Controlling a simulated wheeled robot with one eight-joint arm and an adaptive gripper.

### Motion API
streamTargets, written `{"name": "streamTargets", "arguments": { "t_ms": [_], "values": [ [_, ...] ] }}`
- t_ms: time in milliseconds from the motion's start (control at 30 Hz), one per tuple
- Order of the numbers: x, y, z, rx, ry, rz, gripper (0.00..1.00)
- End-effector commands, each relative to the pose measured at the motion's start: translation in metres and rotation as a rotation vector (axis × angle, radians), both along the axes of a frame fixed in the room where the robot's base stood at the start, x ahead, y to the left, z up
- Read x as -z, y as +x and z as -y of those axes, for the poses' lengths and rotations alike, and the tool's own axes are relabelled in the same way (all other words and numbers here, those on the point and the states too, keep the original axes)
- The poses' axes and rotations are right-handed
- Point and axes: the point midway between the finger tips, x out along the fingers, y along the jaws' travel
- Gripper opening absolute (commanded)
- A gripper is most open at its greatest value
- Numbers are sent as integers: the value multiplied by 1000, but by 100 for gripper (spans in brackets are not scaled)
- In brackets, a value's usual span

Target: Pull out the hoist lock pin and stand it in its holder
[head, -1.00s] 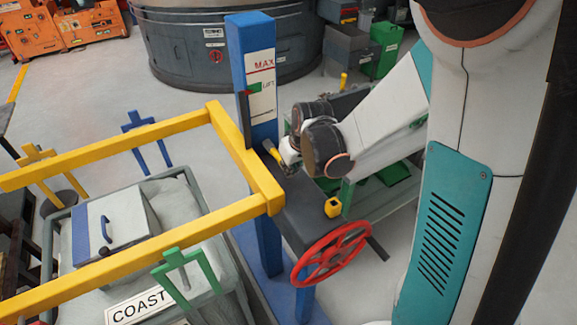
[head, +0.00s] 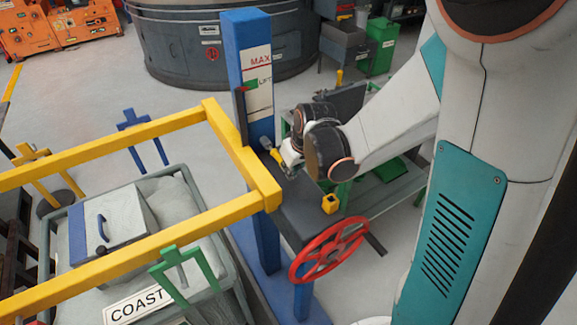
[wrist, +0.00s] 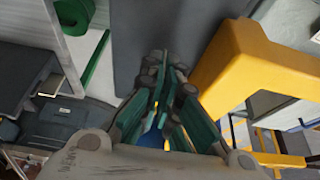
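The hoist lock pin (head: 276,156) has a yellow grip and a grey end that shows beside the blue post (head: 262,100). I cannot tell whether its tip is still in the post. My gripper (head: 286,163) is at the yellow grip. In the wrist view its fingers (wrist: 168,108) are close together, with small bits of yellow between them; they mostly hide the pin. A small yellow block with a dark top opening (head: 330,203), apparently the holder, stands on the dark bench top below and right of my gripper.
The yellow hoist frame (head: 225,210) reaches left from the post, over a grey bin (head: 228,265) marked COAST. A red handwheel (head: 328,250) is at the bench's front. The dark bench top (head: 300,205) is clear around the yellow block.

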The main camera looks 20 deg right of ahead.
Motion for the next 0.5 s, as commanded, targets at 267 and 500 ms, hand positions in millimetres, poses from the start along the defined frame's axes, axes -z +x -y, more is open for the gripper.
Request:
{"name": "streamTargets", "arguments": {
  "t_ms": [267,500],
  "values": [
    [0,-10,2,0,0,0,0],
    [0,-19,4,0,0,0,0]
  ]
}}
